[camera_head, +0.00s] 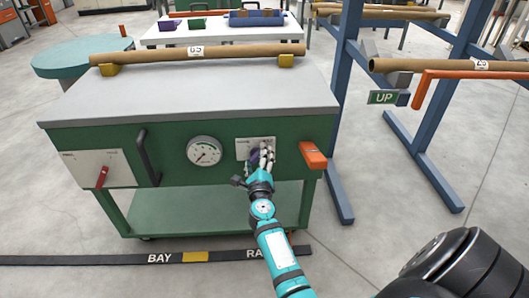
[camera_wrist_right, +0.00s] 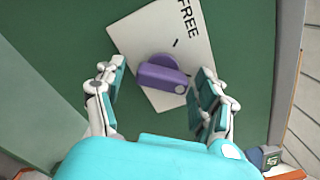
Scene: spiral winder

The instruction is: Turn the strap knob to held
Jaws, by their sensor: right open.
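The strap knob (camera_wrist_right: 163,75) is purple with a raised grip bar. It sits on a white plate (camera_wrist_right: 150,28) on the green front panel, and the word FREE and a short dark mark show on the plate in the right wrist view. In the head view the knob (camera_head: 254,155) is partly hidden by my right gripper (camera_head: 262,157). In the right wrist view my right gripper (camera_wrist_right: 160,95) is open, with one finger on each side of the knob and a gap to each. The word held cannot be read. My left gripper is not in view.
The green cart (camera_head: 110,222) also carries a round gauge (camera_head: 205,151), a red lever (camera_head: 102,176), a black handle (camera_head: 147,158) and an orange block (camera_head: 313,155) close right of my gripper. A long tube (camera_head: 150,56) lies on top. A blue rack (camera_head: 400,128) stands right.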

